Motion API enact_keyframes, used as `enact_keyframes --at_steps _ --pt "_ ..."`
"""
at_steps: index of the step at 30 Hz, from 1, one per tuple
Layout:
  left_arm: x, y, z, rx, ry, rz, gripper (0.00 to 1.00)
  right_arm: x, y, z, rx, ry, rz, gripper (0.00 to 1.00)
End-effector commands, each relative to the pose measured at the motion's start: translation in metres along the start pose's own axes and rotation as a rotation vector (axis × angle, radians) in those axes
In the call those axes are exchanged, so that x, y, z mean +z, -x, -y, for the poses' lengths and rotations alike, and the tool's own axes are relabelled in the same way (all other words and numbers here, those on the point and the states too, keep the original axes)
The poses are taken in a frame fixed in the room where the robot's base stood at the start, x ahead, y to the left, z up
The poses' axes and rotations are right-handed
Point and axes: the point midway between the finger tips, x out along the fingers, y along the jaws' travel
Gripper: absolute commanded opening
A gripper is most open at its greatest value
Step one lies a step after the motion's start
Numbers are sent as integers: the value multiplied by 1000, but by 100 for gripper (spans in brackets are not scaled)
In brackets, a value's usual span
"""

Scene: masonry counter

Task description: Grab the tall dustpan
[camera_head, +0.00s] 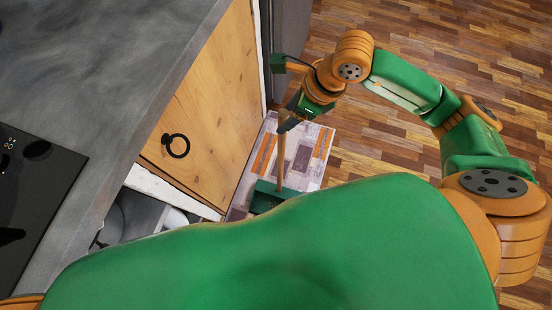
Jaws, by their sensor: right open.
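The tall dustpan has a dark green pan (265,197) low on a patterned mat and a thin upright wooden handle (281,160). The pan's near side is partly hidden by my own green body. My right gripper (284,124) reaches in from the right and is open at the upper visible part of the handle. The handle's upper end is hidden at the gripper, and I cannot tell whether the fingers touch it. My left gripper is not in view.
A wooden cabinet door (213,105) with a black ring pull (175,145) stands close left of the handle. The grey counter (85,65) with a black hob (35,190) lies further left. The patterned mat (312,150) lies on open wood floor (440,40).

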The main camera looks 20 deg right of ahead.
Motion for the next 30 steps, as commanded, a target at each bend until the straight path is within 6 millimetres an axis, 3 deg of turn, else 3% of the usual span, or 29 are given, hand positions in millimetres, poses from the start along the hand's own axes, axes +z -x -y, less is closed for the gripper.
enact_keyframes --at_steps 10,18,20,26,30 --pt "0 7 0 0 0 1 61 -3 -59 -1 4 -2 -1 65" --pt "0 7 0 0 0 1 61 -3 -68 -1 1 0 0 65" --pt "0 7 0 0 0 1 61 -3 -68 -1 1 -1 0 54" --pt "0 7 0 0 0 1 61 -3 -68 -1 1 -1 0 0" --pt "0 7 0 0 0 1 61 -3 -67 -1 1 -1 0 0"
